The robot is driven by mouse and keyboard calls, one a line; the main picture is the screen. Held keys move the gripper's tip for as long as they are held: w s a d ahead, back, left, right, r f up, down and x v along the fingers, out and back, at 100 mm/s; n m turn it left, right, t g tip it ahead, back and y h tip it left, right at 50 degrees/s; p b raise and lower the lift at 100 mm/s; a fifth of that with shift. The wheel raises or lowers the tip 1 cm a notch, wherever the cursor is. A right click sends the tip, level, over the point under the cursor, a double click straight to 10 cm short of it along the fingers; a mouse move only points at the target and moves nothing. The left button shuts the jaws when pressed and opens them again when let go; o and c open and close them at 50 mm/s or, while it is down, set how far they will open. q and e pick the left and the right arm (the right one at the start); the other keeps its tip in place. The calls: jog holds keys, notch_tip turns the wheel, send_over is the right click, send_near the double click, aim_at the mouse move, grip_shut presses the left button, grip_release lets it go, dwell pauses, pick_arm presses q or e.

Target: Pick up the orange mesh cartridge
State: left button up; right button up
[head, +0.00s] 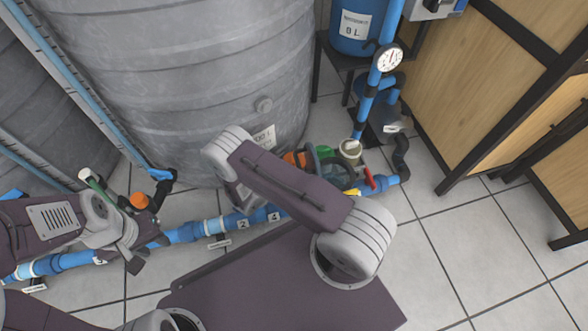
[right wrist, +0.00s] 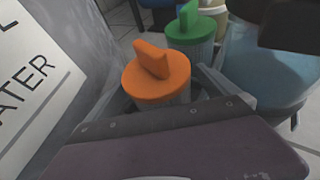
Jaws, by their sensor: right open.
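The orange mesh cartridge (right wrist: 157,78) stands upright in the right wrist view, with an orange cap, a raised grip and a pale body below. Only a bit of its orange top (head: 297,158) shows in the head view, behind my right arm. My right gripper (right wrist: 163,100) is open, with one finger on each side of the cartridge; contact cannot be told. My left gripper (head: 130,236) is at the left of the head view beside an orange knob (head: 139,200) on the blue pipe; I cannot tell its opening.
A green-capped cartridge (right wrist: 190,26) stands just behind the orange one. A large grey tank (head: 215,70) rises close by, its labelled wall at the left of the wrist view. Blue pipes (head: 185,232) run along the floor. Open tiled floor (head: 480,260) lies at the right.

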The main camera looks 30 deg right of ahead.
jog(key=c, duration=1.5)
jog(key=shift+r+p, duration=0.45)
jog(key=shift+r, duration=0.1)
notch_tip(320, 180, up, 7)
jog(key=p, duration=0.6)
jog(key=shift+s+a+f+p, duration=0.15)
jog(key=shift+s+a+p, duration=0.85)
jog(key=shift+a, duration=1.8)
jog(key=shift+s+a+f+p, duration=0.2)
jog(key=shift+s+a+p, duration=0.85)
jog(key=shift+a, duration=1.7)
jog(key=shift+s+a+f+p, duration=0.15)
jog(key=shift+s+a+p, duration=0.4)
jog(key=shift+s+a, duration=1.6)
